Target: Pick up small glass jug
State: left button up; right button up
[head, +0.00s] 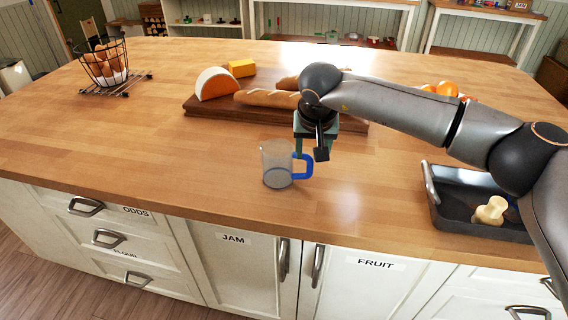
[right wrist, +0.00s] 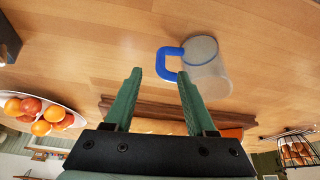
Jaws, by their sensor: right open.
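The small glass jug (head: 277,166) stands upright on the wooden island top near its front edge. It is clear, with a blue handle on its right side in the head view. My right gripper (head: 318,150) is above and just behind the handle in the head view. In the right wrist view the jug (right wrist: 207,70) shows with its blue handle between and beyond the tips of the open green fingers (right wrist: 158,75). Nothing is held, and I cannot tell whether a finger touches the handle. My left gripper is not in view.
Behind the jug is a wooden board (head: 232,112) with baguettes (head: 268,98) and cheese (head: 216,84). A dark tray (head: 462,205) lies to the right. An egg basket (head: 106,66) stands at the far left. Oranges (right wrist: 40,112) sit in a bowl. The counter left of the jug is clear.

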aim_at(310, 165)
jog(key=p+x, duration=0.1)
jog(key=x, duration=0.6)
jog(key=shift+w+f, duration=0.1)
jog(key=shift+f, duration=0.1)
jog(key=shift+c, duration=0.3)
grip_shut()
dwell(0.9)
